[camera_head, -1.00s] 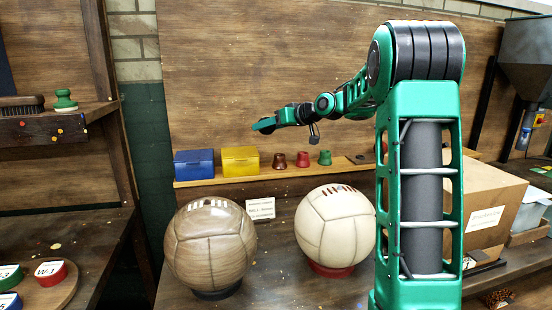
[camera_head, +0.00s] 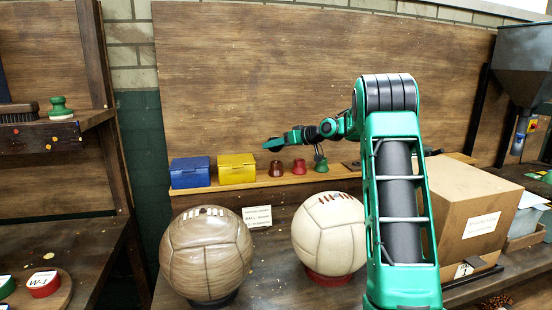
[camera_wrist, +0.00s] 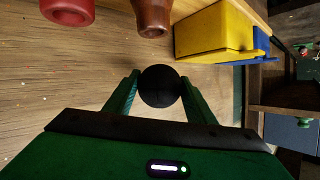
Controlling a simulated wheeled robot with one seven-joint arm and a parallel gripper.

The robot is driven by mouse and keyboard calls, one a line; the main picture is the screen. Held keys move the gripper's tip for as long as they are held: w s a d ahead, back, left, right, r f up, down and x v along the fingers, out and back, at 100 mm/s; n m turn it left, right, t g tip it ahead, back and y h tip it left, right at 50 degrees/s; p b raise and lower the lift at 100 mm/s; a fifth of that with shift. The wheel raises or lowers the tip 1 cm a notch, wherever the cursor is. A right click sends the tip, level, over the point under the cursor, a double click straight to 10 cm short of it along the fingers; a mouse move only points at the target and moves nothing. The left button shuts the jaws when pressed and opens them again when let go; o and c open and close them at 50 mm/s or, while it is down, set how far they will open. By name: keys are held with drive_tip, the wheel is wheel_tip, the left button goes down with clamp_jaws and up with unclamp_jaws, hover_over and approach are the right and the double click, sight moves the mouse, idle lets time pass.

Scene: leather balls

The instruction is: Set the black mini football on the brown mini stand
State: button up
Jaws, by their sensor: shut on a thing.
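My gripper (camera_wrist: 160,78) is shut on the black mini football (camera_wrist: 160,88), which sits between the two green fingers in the wrist view. In the head view my gripper (camera_head: 272,145) is low over the back shelf, by the brown mini stand (camera_head: 276,169). The football cannot be made out clearly there. The brown stand also shows at the top of the wrist view (camera_wrist: 152,17), partly cut off by the frame edge. The ball appears apart from it. The stand's top is empty in the head view.
A red stand (camera_head: 299,167) and a green stand (camera_head: 321,163) are right of the brown one on the shelf (camera_head: 250,187). A yellow box (camera_head: 238,169) and a blue box (camera_head: 190,173) are to its left. Two large balls, brown (camera_head: 206,254) and cream (camera_head: 329,234), stand in front.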

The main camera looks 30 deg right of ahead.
drive_tip(key=shift+w+d+f, duration=0.1)
drive_tip(key=shift+d, duration=0.1)
drive_tip(key=shift+f, duration=2)
drive_tip(key=o, duration=1.1)
drive_tip(key=v, duration=1.2)
